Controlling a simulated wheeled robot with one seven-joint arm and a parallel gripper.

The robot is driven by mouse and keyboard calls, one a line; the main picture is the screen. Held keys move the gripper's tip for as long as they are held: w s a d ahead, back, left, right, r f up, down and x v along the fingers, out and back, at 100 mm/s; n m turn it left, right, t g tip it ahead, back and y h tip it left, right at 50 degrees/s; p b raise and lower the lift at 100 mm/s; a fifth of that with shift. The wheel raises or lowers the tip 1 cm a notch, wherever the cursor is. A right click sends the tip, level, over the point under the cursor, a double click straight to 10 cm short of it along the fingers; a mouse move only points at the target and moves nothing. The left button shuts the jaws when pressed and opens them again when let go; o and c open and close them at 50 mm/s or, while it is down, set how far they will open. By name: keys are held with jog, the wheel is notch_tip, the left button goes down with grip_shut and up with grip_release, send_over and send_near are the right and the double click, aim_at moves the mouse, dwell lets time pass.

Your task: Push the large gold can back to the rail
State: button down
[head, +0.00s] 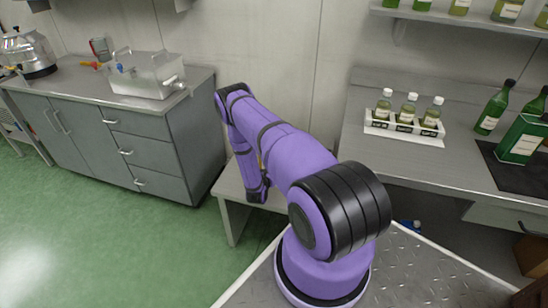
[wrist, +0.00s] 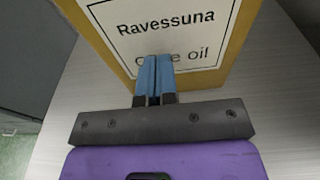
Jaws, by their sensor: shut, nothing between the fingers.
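The large gold can (wrist: 237,45) stands at the top of the wrist view, its white label (wrist: 180,22) reading "Ravessuna" and "oil", with a word partly covered by my fingers. My gripper (wrist: 156,60) is shut and empty, its two blue fingers together in front of the label's lower part. The fingertips are at or very close to the can's face; I cannot tell whether they touch. The can's top is cut off. In the head view my arm hides the gripper and I cannot make out the can. I cannot make out a rail in either view.
A grey bench (head: 232,196) is partly hidden behind my arm. At right, a counter (head: 450,170) holds a white rack (head: 392,128) of small bottles, green bottles and a green can (head: 522,140). Green floor is free at left.

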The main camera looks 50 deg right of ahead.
jog(key=shift+r+x, duration=0.25)
jog(key=shift+x, duration=1.05)
jog(key=shift+r+x, duration=0.25)
jog(key=shift+x, duration=1.1)
jog(key=shift+r+x, duration=0.2)
jog(key=shift+x, duration=1.1)
jog(key=shift+f+v, duration=0.2)
jog(key=shift+v, duration=0.95)
jog(key=shift+f+v, duration=0.15)
jog(key=shift+v, duration=1)
jog(key=shift+f+v, duration=0.2)
jog(key=shift+v, duration=1)
